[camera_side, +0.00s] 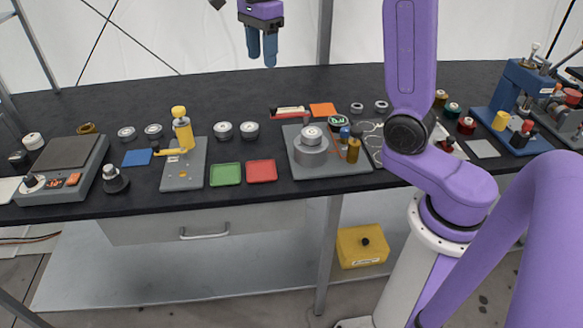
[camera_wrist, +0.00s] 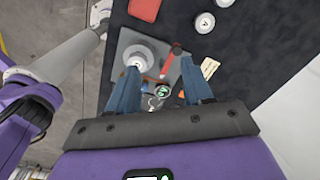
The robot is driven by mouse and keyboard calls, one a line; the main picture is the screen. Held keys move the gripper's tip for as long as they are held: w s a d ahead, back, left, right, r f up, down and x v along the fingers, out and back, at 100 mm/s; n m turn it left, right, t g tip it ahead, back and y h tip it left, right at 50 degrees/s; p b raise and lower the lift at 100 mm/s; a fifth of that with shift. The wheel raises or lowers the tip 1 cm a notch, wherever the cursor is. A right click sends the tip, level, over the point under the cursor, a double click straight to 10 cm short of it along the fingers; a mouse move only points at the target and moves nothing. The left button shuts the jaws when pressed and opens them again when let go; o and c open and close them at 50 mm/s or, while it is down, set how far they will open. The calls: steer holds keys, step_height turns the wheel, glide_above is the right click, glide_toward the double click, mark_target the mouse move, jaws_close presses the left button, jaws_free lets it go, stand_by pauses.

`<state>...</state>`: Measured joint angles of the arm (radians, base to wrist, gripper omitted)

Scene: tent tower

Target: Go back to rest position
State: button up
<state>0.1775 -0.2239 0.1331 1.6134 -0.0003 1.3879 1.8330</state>
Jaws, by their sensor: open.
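My gripper (camera_side: 262,50) hangs high above the back of the black table (camera_side: 300,88) in the side view, pointing down and clear of everything. In the wrist view its two blue fingers (camera_wrist: 162,88) stand apart with nothing held between them. Below it in the wrist view is a grey plate (camera_wrist: 128,42) with a round grey and white device (camera_wrist: 140,58). The same grey plate (camera_side: 318,172) lies near the table's front edge in the side view.
On the table are a scale-like box (camera_side: 68,165), a yellow press (camera_side: 182,135), a green tray (camera_side: 225,175), a red tray (camera_side: 262,171) and several white-topped cylinders. A blue machine (camera_side: 520,95) stands far right. A yellow box (camera_side: 361,246) sits below the table. The air around my gripper is free.

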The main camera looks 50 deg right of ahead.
steer(key=s+a+f+n, duration=0.3)
steer(key=s+a+n, duration=0.1)
steer(key=s+n, duration=0.35)
steer(key=s+a+f+n, duration=0.2)
steer(key=s+a+n, duration=0.3)
steer(key=n, duration=0.4)
steer(key=s+d+f+n, duration=0.1)
steer(key=s+f+n, duration=0.2)
steer(key=s+n, duration=0.5)
steer(key=s+d+f+n, duration=0.2)
steer(key=s+f+n, duration=0.1)
steer(key=s+n, duration=0.5)
steer(key=shift+s+f, duration=0.25)
steer(key=shift+s, duration=0.7)
